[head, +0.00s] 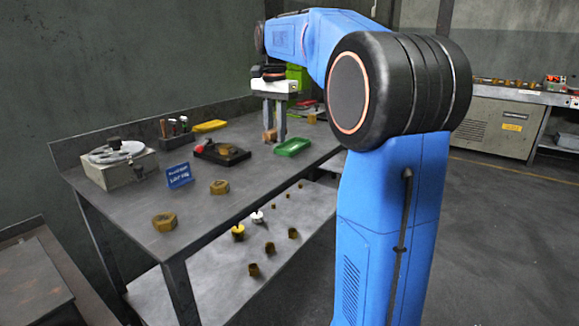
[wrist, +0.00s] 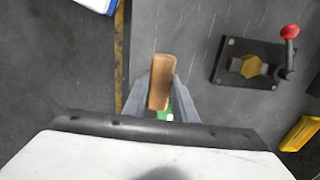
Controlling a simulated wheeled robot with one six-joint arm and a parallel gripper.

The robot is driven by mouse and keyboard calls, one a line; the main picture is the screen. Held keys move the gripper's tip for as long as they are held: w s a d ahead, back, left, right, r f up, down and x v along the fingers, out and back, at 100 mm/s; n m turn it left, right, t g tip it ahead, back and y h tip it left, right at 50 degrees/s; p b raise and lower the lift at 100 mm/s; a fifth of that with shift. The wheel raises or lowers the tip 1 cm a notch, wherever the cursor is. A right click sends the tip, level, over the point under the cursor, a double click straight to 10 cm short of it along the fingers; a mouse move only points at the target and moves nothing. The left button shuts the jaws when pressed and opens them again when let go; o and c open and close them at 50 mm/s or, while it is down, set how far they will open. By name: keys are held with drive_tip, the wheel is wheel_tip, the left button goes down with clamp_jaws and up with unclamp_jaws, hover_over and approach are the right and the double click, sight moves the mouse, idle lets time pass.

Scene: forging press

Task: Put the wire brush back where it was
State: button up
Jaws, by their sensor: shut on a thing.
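The wire brush shows as a brown wooden block (wrist: 160,82) between my gripper's two grey fingers in the wrist view; its bristles are not visible. In the head view its brown end (head: 269,134) shows low between the fingers. My gripper (head: 274,134) points down over the far part of the grey workbench (head: 200,215) and is shut on the brush. I cannot tell the exact gap between brush and bench top. A green tray (head: 293,147) lies beside the gripper in the head view, and a bit of green (wrist: 165,115) shows behind the fingers in the wrist view.
A black clamp plate (wrist: 230,73) with a red knob stands near the gripper, with a yellow tray (head: 210,126) beyond. A tool holder (head: 173,140), blue sign (head: 178,175), disc device (head: 118,165) and large nuts (head: 164,222) occupy the left and front.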

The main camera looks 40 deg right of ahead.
sight(275, 129)
drive_tip(key=shift+f, duration=4.35)
drive_tip(key=o, duration=0.9)
drive_tip(key=shift+f, duration=0.1)
wheel_tip(275, 129, up, 12)
drive_tip(key=shift+r, duration=0.15)
drive_tip(key=shift+a, duration=0.1)
